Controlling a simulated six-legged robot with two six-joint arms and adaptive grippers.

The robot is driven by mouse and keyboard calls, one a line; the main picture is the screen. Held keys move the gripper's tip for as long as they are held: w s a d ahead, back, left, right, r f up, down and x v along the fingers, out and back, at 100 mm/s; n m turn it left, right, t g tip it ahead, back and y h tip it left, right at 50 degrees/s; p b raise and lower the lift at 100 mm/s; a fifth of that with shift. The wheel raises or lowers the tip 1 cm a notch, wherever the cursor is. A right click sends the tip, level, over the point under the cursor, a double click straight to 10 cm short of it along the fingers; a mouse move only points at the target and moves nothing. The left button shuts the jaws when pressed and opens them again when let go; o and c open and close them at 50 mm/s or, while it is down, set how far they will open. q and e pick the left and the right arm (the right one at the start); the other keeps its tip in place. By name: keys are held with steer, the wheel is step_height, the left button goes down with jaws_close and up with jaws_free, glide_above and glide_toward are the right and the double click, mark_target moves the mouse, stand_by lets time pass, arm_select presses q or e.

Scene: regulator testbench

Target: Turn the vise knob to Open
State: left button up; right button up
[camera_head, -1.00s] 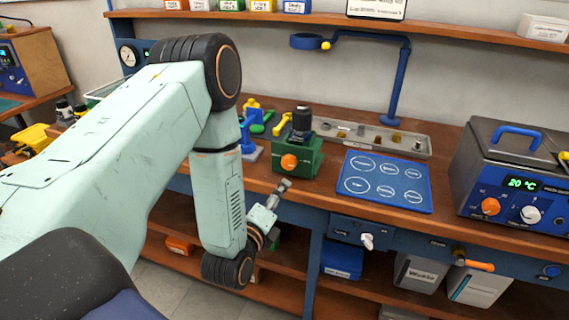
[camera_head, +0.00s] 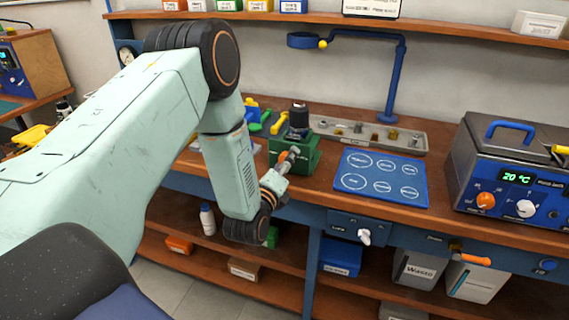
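The green vise (camera_head: 311,152) stands near the front edge of the bench and holds a dark cylindrical part (camera_head: 299,117) upright. Its orange knob (camera_head: 282,157) is on the front face, mostly hidden behind my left gripper. My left gripper (camera_head: 291,155) is right in front of the knob, pointing up and toward the vise. I cannot tell whether it touches the knob. Its fingers are too small and overlapped to show whether they are open or shut. No position marking on the knob can be read. My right gripper is not in view.
A blue mat (camera_head: 381,178) with marked circles lies right of the vise. A metal tray (camera_head: 345,133) with small parts lies behind it. The bath unit (camera_head: 508,170) reading 20 °C stands at the right. A blue lamp-like arm (camera_head: 392,90) rises at the back.

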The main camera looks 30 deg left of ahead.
arm_select(q)
steer(key=shift+w+a+f, duration=0.15)
steer(key=shift+a+f, duration=0.1)
steer(key=shift+a, duration=0.1)
steer(key=shift+c, duration=1.1)
steer(key=shift+d+r, duration=0.2)
steer(key=shift+d, duration=0.15)
steer(key=c, duration=0.4)
steer(key=shift+a+f, duration=0.1)
steer(key=shift+a, duration=0.1)
steer(key=c, duration=0.3)
steer(key=shift+c, duration=1.3)
steer(key=shift+d, duration=0.1)
